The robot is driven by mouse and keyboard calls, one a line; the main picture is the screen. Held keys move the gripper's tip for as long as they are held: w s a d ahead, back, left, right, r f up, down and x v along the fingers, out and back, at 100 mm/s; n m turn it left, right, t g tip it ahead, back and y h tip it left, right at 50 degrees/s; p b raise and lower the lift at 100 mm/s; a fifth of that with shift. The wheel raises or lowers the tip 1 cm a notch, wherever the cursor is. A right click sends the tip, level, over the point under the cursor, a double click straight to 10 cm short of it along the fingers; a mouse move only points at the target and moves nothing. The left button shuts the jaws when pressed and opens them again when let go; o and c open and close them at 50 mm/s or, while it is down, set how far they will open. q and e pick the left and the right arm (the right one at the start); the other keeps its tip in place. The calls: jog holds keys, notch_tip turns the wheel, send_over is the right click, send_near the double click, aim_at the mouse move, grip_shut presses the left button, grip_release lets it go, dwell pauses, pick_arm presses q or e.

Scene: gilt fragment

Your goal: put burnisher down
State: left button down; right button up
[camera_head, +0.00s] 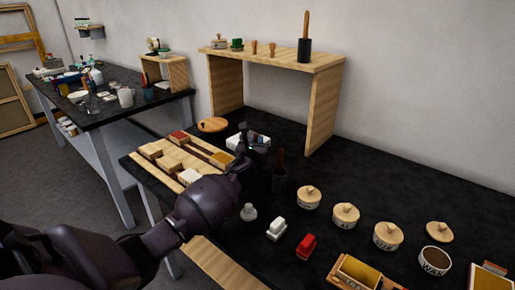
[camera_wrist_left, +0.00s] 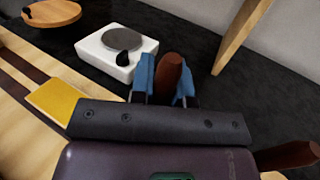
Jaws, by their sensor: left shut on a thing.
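My left gripper (camera_head: 256,148) is over the dark table, just in front of the white device with a round grey top (camera_head: 234,141). In the left wrist view its blue fingers (camera_wrist_left: 166,88) are shut on a brown rounded handle (camera_wrist_left: 172,70), which I take as the burnisher. The burnisher's lower part is hidden behind the gripper body. My right gripper is out of view.
A wooden tray with blocks (camera_head: 150,172) lies left of my gripper. A wooden shelf (camera_head: 327,105) stands behind. Dark table is clear right of the shelf.

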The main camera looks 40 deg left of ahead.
pick_arm(q)
jog(key=shift+f, duration=0.6)
jog(key=shift+r, duration=0.15)
jog(key=c, duration=1.1)
grip_release()
